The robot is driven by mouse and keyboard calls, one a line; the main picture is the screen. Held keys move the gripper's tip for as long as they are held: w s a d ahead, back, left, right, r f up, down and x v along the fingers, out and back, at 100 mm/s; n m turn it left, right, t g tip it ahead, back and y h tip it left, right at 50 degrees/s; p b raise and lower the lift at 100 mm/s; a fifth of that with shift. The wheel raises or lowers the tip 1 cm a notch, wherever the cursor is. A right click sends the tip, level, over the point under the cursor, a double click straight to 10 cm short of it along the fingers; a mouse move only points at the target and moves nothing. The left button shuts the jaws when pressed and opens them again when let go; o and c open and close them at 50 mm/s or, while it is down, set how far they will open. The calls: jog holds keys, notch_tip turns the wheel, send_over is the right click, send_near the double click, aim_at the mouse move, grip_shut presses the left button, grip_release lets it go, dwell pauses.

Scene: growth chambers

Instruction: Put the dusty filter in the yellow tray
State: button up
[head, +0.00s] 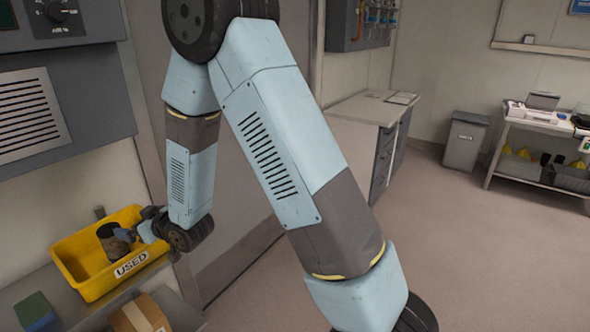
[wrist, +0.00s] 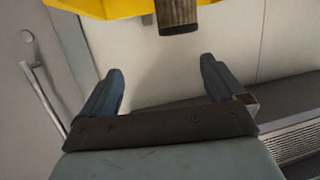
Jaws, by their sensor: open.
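The yellow tray (head: 82,285), labelled USED, sits on a metal shelf at the lower left. A dark-ended, brownish cylinder that looks like the dusty filter (head: 112,246) stands tilted inside the tray. In the wrist view a brown ribbed piece with a dark end, likely the same filter (wrist: 177,12), shows at the top edge against the yellow tray (wrist: 100,8). My gripper (head: 127,234) is at the tray's right side, close to the filter. In the wrist view my gripper (wrist: 160,72) has its blue fingers wide apart with nothing between them. The filter's lower end is hidden.
A green and dark block (head: 35,311) and a cardboard box (head: 140,316) lie in front of the tray. A grey cabinet with a vent (head: 30,113) stands above left. A counter (head: 365,110), a bin (head: 465,140) and a table (head: 545,122) stand farther back. The right floor is clear.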

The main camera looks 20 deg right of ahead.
jog(key=s+d+r+m+g+h, duration=0.1)
jog(key=s+d+r+m+h, duration=0.2)
jog(key=d+r, duration=0.65)
jog(key=s+d+r+m+g+h, duration=0.15)
jog(key=d+r+h, duration=0.4)
jog(key=d, duration=0.75)
jog(key=s+d+r+m+g, duration=0.1)
jog(key=s+d, duration=0.3)
jog(key=s, duration=0.4)
jog(key=s+d+r+m+g+h, duration=0.1)
jog(key=s+d+r, duration=0.3)
jog(key=s, duration=0.4)
jog(key=s+d+r+m+g, duration=0.1)
jog(key=s+d, duration=0.3)
jog(key=s, duration=0.4)
jog(key=shift+s+d+r+m, duration=0.35)
jog(key=shift+d+r+m, duration=0.1)
jog(key=shift+r, duration=0.45)
